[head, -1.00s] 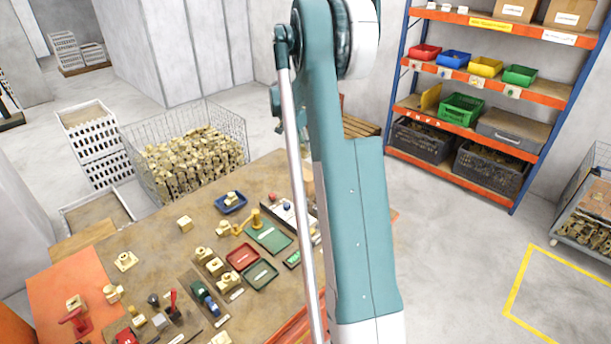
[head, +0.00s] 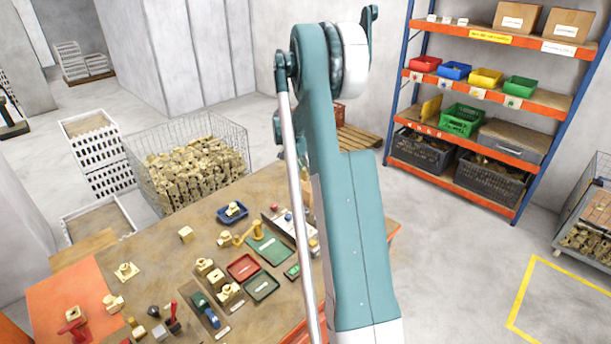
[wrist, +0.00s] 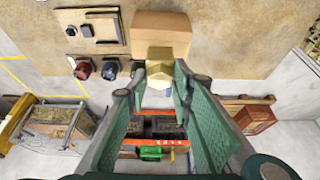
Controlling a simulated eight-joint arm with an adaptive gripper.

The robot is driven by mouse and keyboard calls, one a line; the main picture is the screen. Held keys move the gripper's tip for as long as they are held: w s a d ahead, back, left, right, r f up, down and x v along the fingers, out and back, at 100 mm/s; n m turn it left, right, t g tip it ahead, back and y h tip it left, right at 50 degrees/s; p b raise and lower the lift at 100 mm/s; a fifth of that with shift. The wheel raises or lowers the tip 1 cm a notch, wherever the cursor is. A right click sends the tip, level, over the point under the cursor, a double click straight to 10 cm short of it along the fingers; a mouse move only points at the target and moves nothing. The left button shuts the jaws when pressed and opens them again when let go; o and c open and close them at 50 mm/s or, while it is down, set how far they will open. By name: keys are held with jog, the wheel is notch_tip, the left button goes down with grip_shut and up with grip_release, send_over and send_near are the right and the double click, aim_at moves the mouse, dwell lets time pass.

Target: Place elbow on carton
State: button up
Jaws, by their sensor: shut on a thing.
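In the wrist view, my gripper (wrist: 163,80) is shut on a brass-coloured piece, the elbow (wrist: 161,66). The elbow shows between the fingertips, its lower part partly hidden by them. A plain tan box, seemingly the carton (wrist: 160,22), lies directly beyond the elbow on the worktable. The elbow overlaps the near side of the box in this view; I cannot tell whether they touch. My gripper and the held elbow are hidden behind my arm in the head view.
The worktable (head: 140,235) holds brass parts, a blue tray (head: 232,213), red (head: 242,267) and green trays. Red and blue knobs (wrist: 83,70) are left of the box in the wrist view. A wire bin (head: 195,172) and shelf rack (head: 465,120) stand beyond the table.

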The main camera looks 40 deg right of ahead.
aim_at(306, 174)
jog(key=shift+f, duration=1.85)
jog(key=shift+f, duration=0.2)
jog(key=o, duration=1.2)
jog(key=shift+r, duration=0.15)
jog(key=v, duration=1.2)
jog(key=shift+r, duration=0.1)
